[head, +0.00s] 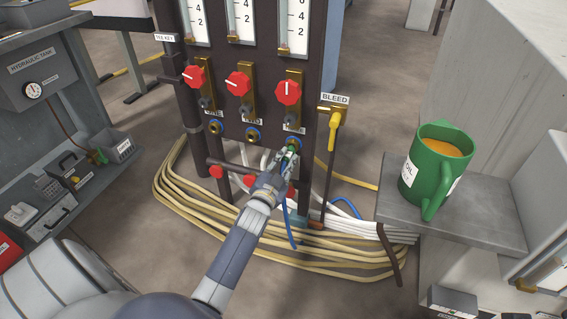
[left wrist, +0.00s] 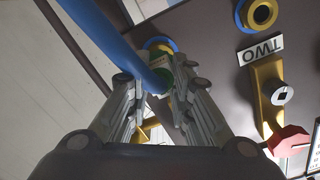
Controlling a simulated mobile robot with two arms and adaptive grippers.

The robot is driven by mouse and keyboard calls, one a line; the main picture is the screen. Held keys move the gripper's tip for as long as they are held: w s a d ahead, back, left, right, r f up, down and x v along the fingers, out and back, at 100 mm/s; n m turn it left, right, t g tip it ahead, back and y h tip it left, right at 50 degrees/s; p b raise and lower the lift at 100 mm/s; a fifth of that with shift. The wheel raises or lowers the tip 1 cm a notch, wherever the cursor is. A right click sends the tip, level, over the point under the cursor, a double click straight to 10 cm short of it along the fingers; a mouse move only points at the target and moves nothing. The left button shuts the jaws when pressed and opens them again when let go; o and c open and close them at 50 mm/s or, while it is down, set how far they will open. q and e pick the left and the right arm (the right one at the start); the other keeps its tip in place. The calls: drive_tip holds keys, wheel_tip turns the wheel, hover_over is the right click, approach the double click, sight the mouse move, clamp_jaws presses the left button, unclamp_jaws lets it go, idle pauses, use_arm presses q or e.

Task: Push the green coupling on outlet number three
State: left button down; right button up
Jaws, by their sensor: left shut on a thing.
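My left gripper (head: 285,165) is shut on the green coupling (head: 284,158) at the lower right of the dark panel. The coupling also shows between the fingers in the left wrist view (left wrist: 161,58). A blue hose (left wrist: 110,35) runs from it across the fingers; in the head view it hangs below the gripper (head: 288,225). Outlet three sits just behind the coupling; its blue ring (left wrist: 155,42) shows partly in the left wrist view. I cannot tell whether coupling and outlet touch. Outlet two (head: 252,135) is bare, to the left. My right gripper is not in view.
Three red knobs (head: 238,83) sit above the outlets. A yellow bleed lever (head: 335,125) stands right of the panel. A bar with red handles (head: 217,171) crosses below. Coiled hoses (head: 200,215) lie on the floor. A green mug (head: 437,165) stands on a grey shelf (head: 490,225).

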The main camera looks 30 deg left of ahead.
use_arm(q)
drive_tip(key=shift+x, duration=0.85)
drive_tip(key=c, duration=1.3)
unclamp_jaws()
drive_tip(key=shift+w, duration=0.1)
drive_tip(key=shift+c, duration=0.2)
drive_tip(key=v, duration=1.2)
